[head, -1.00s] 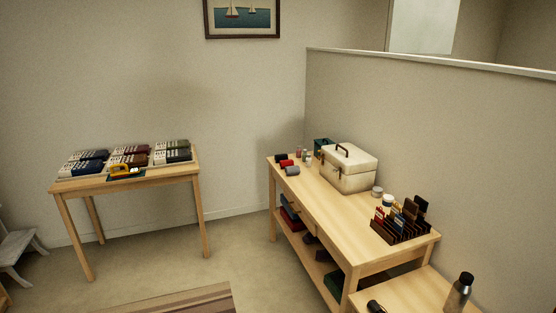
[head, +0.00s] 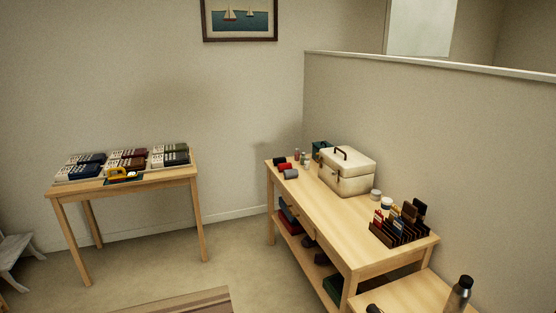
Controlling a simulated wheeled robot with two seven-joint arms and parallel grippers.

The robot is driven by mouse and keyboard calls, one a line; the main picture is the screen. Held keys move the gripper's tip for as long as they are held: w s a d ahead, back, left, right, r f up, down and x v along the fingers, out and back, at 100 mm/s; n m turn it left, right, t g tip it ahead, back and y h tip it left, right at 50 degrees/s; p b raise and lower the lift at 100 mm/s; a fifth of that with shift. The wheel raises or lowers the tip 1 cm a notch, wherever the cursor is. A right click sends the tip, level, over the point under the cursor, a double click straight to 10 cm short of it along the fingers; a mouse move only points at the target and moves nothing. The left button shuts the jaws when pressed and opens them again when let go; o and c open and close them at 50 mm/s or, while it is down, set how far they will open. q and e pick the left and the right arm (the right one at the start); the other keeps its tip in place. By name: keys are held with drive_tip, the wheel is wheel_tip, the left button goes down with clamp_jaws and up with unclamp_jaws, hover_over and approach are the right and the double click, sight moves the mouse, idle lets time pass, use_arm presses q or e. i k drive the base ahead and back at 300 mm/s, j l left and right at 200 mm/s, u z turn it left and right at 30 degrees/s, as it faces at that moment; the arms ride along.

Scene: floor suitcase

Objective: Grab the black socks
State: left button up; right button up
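A small black roll (head: 279,161), which looks like the rolled black socks, lies at the far left end of the long wooden table (head: 340,232). A red roll (head: 285,167) and a grey roll (head: 291,174) lie close beside it, nearer to me. All three are small at this distance. Neither of my grippers shows in the head view.
A cream case (head: 346,172), jars and a dark rack (head: 398,232) stand on the long table, against a partition. A smaller table (head: 120,184) with boxed items stands at left. A nearer table holds a metal bottle (head: 459,295). Floor between the tables is clear; a rug lies in front.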

sight(277, 161)
drive_tip(key=i+u, duration=0.25)
drive_tip(key=i, duration=1.1)
drive_tip(key=i+z, duration=0.15)
drive_tip(key=i, duration=0.7)
drive_tip(key=i+j+z, duration=0.1)
drive_tip(key=i+j, duration=0.15)
drive_tip(key=i, duration=0.55)
